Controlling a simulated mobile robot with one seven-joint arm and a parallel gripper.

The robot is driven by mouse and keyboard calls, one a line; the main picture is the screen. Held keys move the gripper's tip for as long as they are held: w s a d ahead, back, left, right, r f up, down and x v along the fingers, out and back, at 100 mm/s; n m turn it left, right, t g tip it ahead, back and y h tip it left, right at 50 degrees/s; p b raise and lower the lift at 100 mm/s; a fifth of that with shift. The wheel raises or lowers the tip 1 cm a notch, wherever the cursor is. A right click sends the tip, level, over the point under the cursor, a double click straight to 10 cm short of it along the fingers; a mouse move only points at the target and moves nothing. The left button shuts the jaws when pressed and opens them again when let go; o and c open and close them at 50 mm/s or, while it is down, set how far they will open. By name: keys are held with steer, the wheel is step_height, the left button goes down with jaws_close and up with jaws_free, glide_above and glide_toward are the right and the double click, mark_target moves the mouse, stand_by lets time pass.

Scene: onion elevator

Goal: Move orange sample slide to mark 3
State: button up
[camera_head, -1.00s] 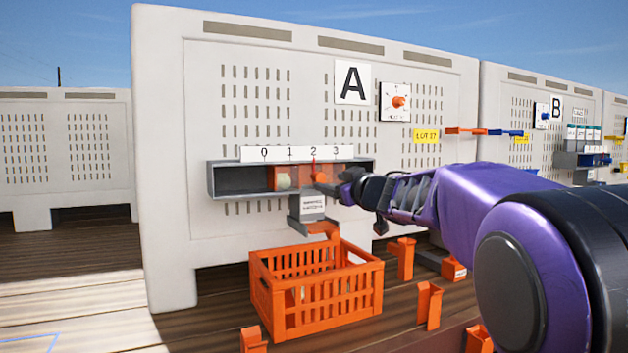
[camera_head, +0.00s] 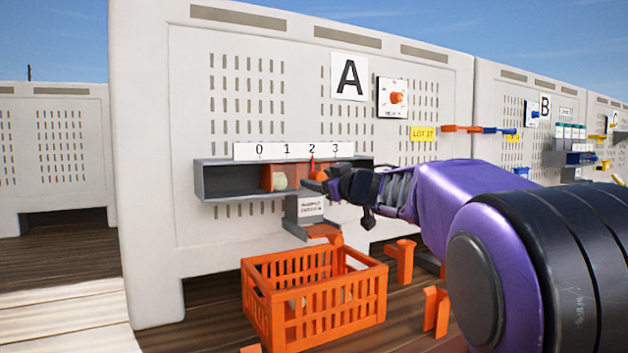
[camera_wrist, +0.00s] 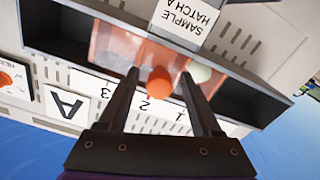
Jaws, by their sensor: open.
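The orange sample slide (camera_head: 285,177) sits in the grey trough under the number strip on cabinet A. Its red pointer (camera_head: 312,163) stands at mark 2, and mark 3 (camera_head: 335,149) is to the right. A round orange knob (camera_head: 318,176) is on the slide's front. My gripper (camera_head: 333,184) is beside the knob. In the wrist view, which is upside down, my gripper (camera_wrist: 160,76) is open, with the knob (camera_wrist: 160,81) between its two fingers. I cannot tell whether either finger touches it. The gripper and arm hide part of the trough's right end in the head view.
The trough (camera_head: 228,182) has empty room left of the slide. A sample hatch box (camera_head: 306,208) hangs below it, above an orange crate (camera_head: 312,300). Loose orange pieces (camera_head: 403,262) stand on the floor right of the crate. A dial (camera_head: 393,98) is at the upper right.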

steer(key=shift+w+a, duration=0.1)
steer(key=shift+w, duration=0.05)
jaws_close()
stand_by(0.4)
stand_by(1.1)
